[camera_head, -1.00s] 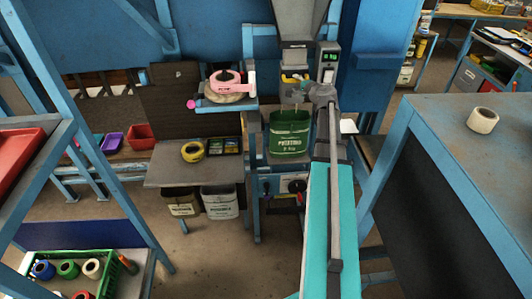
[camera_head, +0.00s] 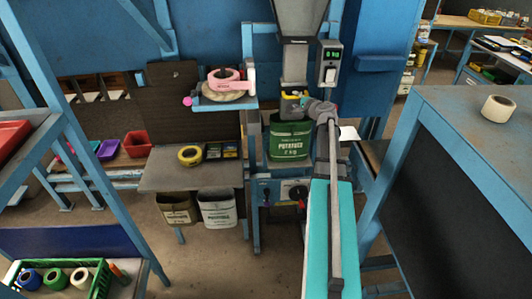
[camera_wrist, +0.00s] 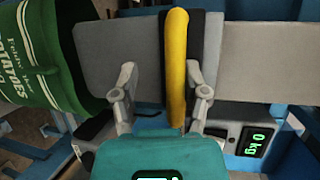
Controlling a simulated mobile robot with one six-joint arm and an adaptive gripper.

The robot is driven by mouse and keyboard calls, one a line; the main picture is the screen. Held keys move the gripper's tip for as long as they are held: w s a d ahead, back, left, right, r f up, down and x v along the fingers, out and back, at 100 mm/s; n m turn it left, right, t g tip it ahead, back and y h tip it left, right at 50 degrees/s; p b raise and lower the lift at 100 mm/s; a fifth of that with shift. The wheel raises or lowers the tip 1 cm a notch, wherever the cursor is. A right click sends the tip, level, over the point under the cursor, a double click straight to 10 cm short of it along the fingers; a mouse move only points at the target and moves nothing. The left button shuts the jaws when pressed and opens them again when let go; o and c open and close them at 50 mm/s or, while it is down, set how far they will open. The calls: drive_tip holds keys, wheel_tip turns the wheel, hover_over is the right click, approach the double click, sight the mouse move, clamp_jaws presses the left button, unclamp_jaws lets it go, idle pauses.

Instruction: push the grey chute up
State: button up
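The grey chute (camera_head: 288,108) is at the lower end of the grey column under the hopper. In the wrist view the chute (camera_wrist: 120,58) lies left of a yellow bar handle (camera_wrist: 176,60), with its left end at the mouth of the green sack (camera_wrist: 35,55). The green potato sack (camera_head: 290,142) hangs below it in the head view. My gripper (camera_wrist: 163,88) is open, its two fingers apart on either side of the yellow handle. I cannot tell whether they touch it. In the head view my gripper (camera_head: 307,104) is at the handle, partly hidden by my wrist.
A scale display (camera_head: 332,54) reading 0 kg is right of the column. A shelf (camera_head: 215,102) with pink and pale rolls is at left. Below it stands a small grey table (camera_head: 175,180) with a yellow roll. A dark workbench (camera_head: 470,110) is at right.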

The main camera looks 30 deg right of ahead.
drive_tip(key=s+r+p, duration=0.3)
drive_tip(key=s, duration=1.1)
drive_tip(key=w+a+f+n+g+y+b, duration=0.2)
drive_tip(key=a+f+n, duration=0.2)
drive_tip(key=a, duration=0.5)
drive_tip(key=w+a+f+n+g+y+b, duration=0.2)
drive_tip(key=a+f+n+g+b, duration=0.1)
drive_tip(key=a+f, duration=0.5)
drive_tip(key=shift+a+n+y, duration=0.3)
drive_tip(key=shift+a+n, duration=0.2)
drive_tip(key=shift+a, duration=0.7)
drive_tip(key=shift+w, duration=0.1)
drive_tip(key=s+a+f+n+g+h, duration=0.1)
drive_tip(key=s+a+f+n+g, duration=0.1)
drive_tip(key=a, duration=0.5)
drive_tip(key=s+a+f+n+g+h, duration=0.1)
drive_tip(key=s+a+f+n+g, duration=0.2)
drive_tip(key=s+a+n+g, duration=0.2)
drive_tip(key=s+a+f+n+g+h, duration=0.2)
drive_tip(key=s+a+f+n+g, duration=0.1)
drive_tip(key=a, duration=0.8)
drive_tip(key=shift+s+a+f+n+g, duration=0.2)
drive_tip(key=shift+s+n+g, duration=0.2)
drive_tip(key=shift+s+n, duration=0.25)
drive_tip(key=shift+d, duration=0.1)
